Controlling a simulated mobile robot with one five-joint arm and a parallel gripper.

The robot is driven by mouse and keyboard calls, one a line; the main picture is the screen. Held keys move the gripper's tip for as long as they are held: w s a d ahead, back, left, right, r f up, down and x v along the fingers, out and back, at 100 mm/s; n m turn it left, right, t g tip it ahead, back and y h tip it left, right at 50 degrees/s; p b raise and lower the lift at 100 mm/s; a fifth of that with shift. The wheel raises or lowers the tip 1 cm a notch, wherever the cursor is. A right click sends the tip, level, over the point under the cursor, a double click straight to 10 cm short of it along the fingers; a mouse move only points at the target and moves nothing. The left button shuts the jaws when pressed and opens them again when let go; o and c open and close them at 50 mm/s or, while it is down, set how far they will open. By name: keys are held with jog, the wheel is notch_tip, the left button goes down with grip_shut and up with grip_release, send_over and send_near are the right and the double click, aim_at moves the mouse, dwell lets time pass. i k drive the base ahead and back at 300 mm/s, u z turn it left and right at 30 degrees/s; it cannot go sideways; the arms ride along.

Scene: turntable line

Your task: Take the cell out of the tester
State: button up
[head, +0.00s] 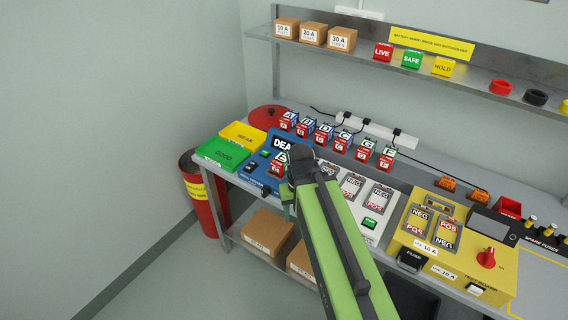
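The blue tester (256,170) stands on the bench left of my arm, and its dark display reads "DEA" before my arm covers the rest. My green arm reaches in from the bottom right. My gripper (287,192) is at its far end, by the tester's right front side. Its fingertips are mostly hidden behind the arm, so I cannot tell whether they are open or touch the cell.
Several similar cells (325,134) stand in a row behind. Green (222,153) and yellow (243,135) trays lie left of the tester. A white panel (374,210) and yellow test board (455,265) are to the right. A red bin (205,205) stands at the bench's left end.

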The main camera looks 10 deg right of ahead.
aim_at(279, 164)
jog(key=z, duration=0.25)
jog(key=k, duration=0.55)
jog(key=u, duration=2.05)
jog(key=i, duration=0.55)
jog(key=u, duration=0.25)
jog(key=k, duration=0.9)
jog(key=z, duration=0.15)
jog(key=i, duration=0.9)
jog(key=u, duration=0.05)
